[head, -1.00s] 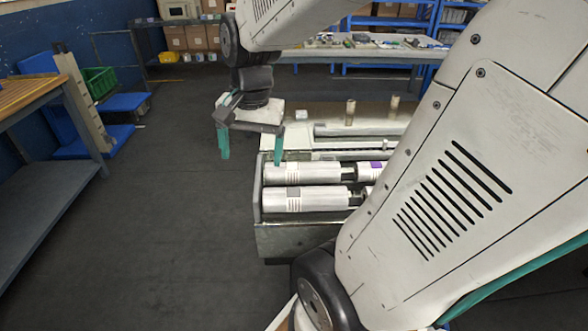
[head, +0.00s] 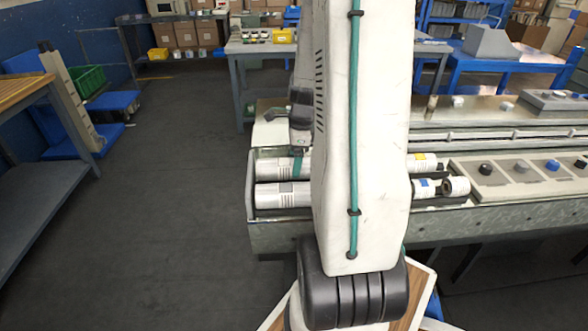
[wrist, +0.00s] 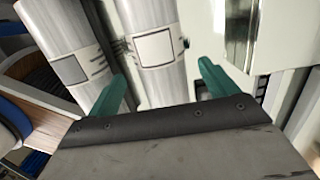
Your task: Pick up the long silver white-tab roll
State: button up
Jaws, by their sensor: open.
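The long silver roll with the white tab (wrist: 154,28) runs between my open fingers in the wrist view, with its white tab facing the camera. My gripper (wrist: 162,88) has one teal finger on each side of this roll, and no grip on it shows. In the head view the same roll (head: 269,168) lies in the far row of the machine's tray, with my gripper (head: 298,165) at it and partly hidden behind my arm. A second long silver roll with a grey tab (head: 270,198) lies in the near row. It also shows left of my gripper in the wrist view (wrist: 58,28).
Rolls with a yellow tab (head: 426,157) and a blue tab (head: 424,182) lie farther right in the tray. The tray's metal wall (head: 251,190) bounds the left end. A control panel with knobs (head: 520,172) is at right.

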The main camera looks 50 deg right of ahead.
jog(key=shift+w+f, duration=0.1)
jog(key=shift+f, duration=1.35)
jog(key=c, duration=1.7)
jog(key=shift+r, duration=0.15)
